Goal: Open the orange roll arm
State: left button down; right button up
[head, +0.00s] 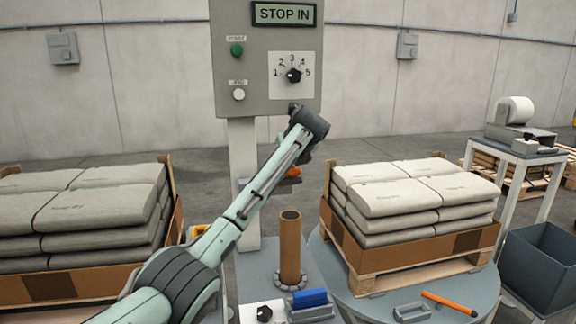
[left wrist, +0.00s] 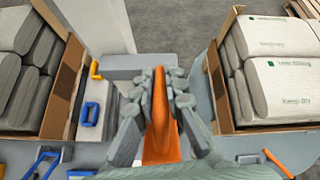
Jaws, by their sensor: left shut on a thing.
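The orange roll arm (left wrist: 160,120) shows in the left wrist view as an upright orange piece between my fingers. My left gripper (left wrist: 160,85) is shut on it, with a grey finger on each side. In the head view a bit of orange (head: 292,173) shows behind my left arm, in front of the control post; my arm hides most of that spot. My right gripper is in neither view.
A control box (head: 266,60) reading "STOP IN" stands on a post behind my arm. Bag-loaded pallets stand left (head: 75,290) and right (head: 425,250). An upright cardboard tube (head: 290,250) and a blue-handled tool (head: 309,299) are in front. An orange stick (head: 450,303) lies on the round table.

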pick_arm(q)
jog(key=shift+w+r, duration=0.1)
jog(key=shift+r, duration=0.05)
jog(key=c, duration=1.6)
grip_release()
jog(key=shift+a, duration=0.1)
jog(key=shift+o, duration=0.2)
jog(key=v, duration=1.2)
